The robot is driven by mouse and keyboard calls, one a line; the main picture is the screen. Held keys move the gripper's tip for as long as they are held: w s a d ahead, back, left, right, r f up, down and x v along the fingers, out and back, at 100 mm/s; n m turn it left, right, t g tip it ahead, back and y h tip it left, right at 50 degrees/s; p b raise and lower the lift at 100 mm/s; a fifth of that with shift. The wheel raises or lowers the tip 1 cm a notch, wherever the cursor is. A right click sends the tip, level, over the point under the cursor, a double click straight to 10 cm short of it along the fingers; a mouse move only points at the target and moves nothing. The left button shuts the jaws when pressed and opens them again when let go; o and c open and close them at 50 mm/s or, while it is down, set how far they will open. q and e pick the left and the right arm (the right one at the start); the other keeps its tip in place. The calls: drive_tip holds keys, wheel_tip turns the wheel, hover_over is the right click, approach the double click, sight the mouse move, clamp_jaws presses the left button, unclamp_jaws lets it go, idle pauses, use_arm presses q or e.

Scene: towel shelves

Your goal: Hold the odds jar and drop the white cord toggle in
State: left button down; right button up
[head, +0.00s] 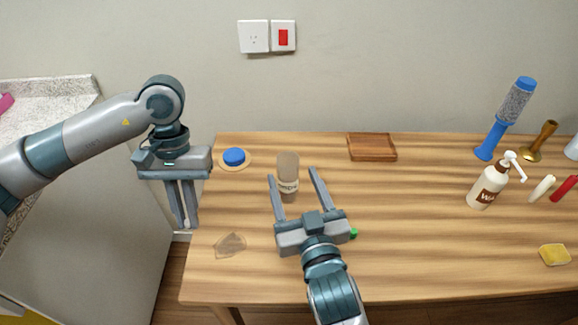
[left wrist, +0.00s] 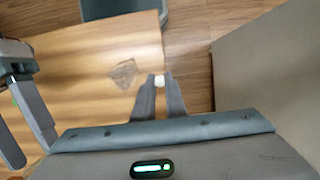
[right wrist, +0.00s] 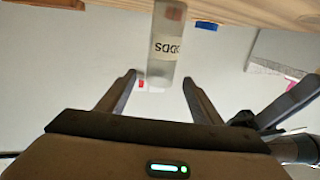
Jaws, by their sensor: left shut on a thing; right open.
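The odds jar (head: 288,181) is a clear, upright cylinder with a pale label, standing on the wooden table. My right gripper (head: 293,173) is open, its fingers reaching toward the jar from the front. In the right wrist view the jar (right wrist: 163,72), lettered ODDS, appears between the open fingertips; I see no finger touching it. My left gripper (head: 186,227) points down just off the table's left edge. It is shut on the white cord toggle (left wrist: 159,80), which shows as a small white piece between its fingertips in the left wrist view.
A thin brownish, see-through piece (head: 230,245) lies at the table's front left. A blue-topped round thing (head: 234,156) sits behind it. A wooden tray (head: 372,148) is at the back; a pump bottle (head: 485,188) and yellow sponge (head: 554,254) are at right. The centre right is clear.

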sight(285, 157)
drive_tip(key=shift+v, duration=1.7)
drive_tip(key=shift+v, duration=1.15)
drive_tip(key=shift+w+r, duration=0.1)
drive_tip(key=shift+w, duration=0.05)
drive_tip(key=x, duration=1.1)
drive_tip(key=shift+w+a, duration=0.1)
drive_tip(key=shift+w, duration=0.3)
